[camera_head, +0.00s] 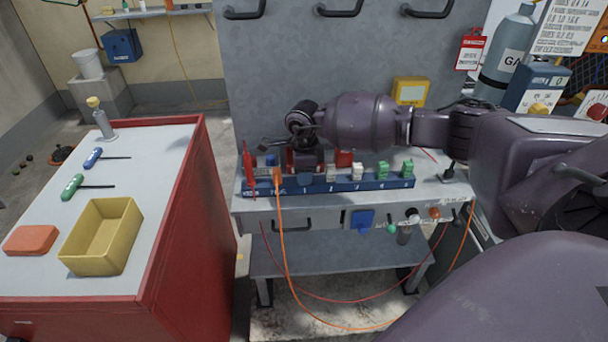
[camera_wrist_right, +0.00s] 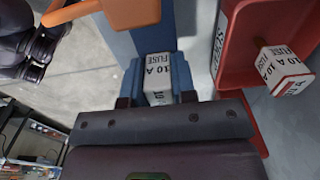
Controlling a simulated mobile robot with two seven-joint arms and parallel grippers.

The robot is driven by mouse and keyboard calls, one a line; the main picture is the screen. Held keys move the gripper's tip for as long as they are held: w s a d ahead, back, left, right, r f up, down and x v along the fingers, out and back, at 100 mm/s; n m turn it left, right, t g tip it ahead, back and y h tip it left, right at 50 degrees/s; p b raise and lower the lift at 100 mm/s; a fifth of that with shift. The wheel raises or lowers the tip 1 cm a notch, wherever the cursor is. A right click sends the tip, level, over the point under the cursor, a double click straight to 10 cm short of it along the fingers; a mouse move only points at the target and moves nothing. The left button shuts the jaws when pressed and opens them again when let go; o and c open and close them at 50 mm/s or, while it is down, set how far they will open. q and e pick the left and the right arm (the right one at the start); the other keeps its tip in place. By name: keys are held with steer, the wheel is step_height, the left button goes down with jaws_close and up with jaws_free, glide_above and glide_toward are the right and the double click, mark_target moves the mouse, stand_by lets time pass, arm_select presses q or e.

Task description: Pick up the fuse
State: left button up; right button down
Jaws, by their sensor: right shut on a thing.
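My right gripper (camera_head: 305,170) reaches down over the blue fuse rail (camera_head: 345,186) on the grey bench. In the right wrist view its dark fingers (camera_wrist_right: 156,99) are shut on a white fuse (camera_wrist_right: 158,70) marked "10 A FUSE". That fuse lies within the blue rail's outline, between blue walls; I cannot tell whether it is seated or lifted. The gripper hides it in the head view. My left gripper is not in view.
An orange plug (camera_head: 277,175) with a hanging cable sits at the rail's left end. White and green blocks (camera_head: 382,170) stand along its right part. A red cabinet (camera_head: 175,220) with a yellow bin (camera_head: 103,236) stands left. A yellow box (camera_head: 410,91) is behind my arm.

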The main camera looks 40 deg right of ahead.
steer(key=shift+r, duration=0.25)
step_height(320, 180, up, 20)
steer(key=p, duration=0.1)
steer(key=shift+f+p, duration=0.2)
steer(key=shift+p, duration=0.1)
steer(key=c, duration=1.6)
jaws_free()
steer(key=shift+c, duration=0.2)
jaws_close()
